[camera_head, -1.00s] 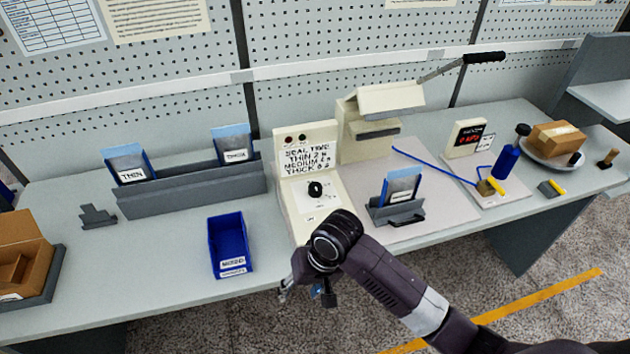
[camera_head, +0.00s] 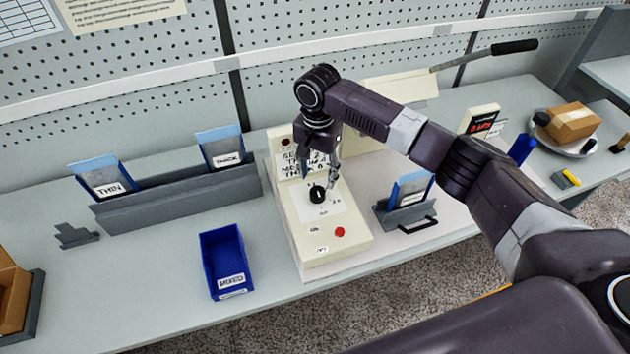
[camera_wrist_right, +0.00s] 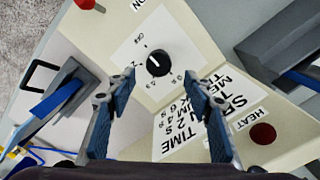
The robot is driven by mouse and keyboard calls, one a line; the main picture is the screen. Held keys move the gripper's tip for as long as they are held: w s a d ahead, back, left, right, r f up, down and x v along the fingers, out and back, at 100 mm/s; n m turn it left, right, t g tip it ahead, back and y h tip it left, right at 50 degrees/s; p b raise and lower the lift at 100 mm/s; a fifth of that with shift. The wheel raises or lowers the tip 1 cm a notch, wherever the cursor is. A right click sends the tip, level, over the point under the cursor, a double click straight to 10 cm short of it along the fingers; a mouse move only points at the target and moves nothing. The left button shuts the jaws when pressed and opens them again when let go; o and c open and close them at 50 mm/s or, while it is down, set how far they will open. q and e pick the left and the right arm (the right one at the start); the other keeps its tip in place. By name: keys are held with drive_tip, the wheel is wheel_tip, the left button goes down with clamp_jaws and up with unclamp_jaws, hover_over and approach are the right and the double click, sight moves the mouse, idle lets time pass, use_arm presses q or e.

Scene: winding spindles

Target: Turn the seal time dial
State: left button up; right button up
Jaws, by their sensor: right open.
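The seal time dial (camera_head: 317,194) is a black round knob with a white pointer line on a white scale plate, on the cream control box (camera_head: 340,254). In the right wrist view the dial (camera_wrist_right: 158,62) lies ahead of and between my open fingers, apart from them. My right gripper (camera_head: 321,180) is open and empty, just above and behind the dial. Its blue-padded fingers (camera_wrist_right: 160,108) show in the wrist view. The seal time label (camera_wrist_right: 185,130) is partly hidden by my gripper in the head view. My left gripper is not in view.
A red button (camera_head: 340,232) sits on the box in front of the dial. A blue bin (camera_head: 224,262) stands to the left and a grey holder with a pouch (camera_head: 408,214) to the right. The sealer (camera_head: 400,88) behind is partly covered by my right arm.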

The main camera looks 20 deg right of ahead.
sight(317, 191)
drive_tip(key=f, duration=0.2)
drive_tip(key=s+f+p, duration=0.1)
drive_tip(key=shift+f, duration=0.4)
drive_tip(key=shift+w+f, duration=0.2)
drive_tip(key=shift+f, duration=0.3)
drive_tip(key=shift+w+f, duration=0.2)
drive_tip(key=shift+f, duration=0.45)
drive_tip(key=shift+s, duration=0.1)
drive_tip(key=c, duration=1.1)
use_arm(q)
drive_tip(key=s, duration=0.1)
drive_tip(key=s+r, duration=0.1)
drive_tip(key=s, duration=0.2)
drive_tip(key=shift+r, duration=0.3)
use_arm(e)
drive_tip(key=shift+c, duration=0.2)
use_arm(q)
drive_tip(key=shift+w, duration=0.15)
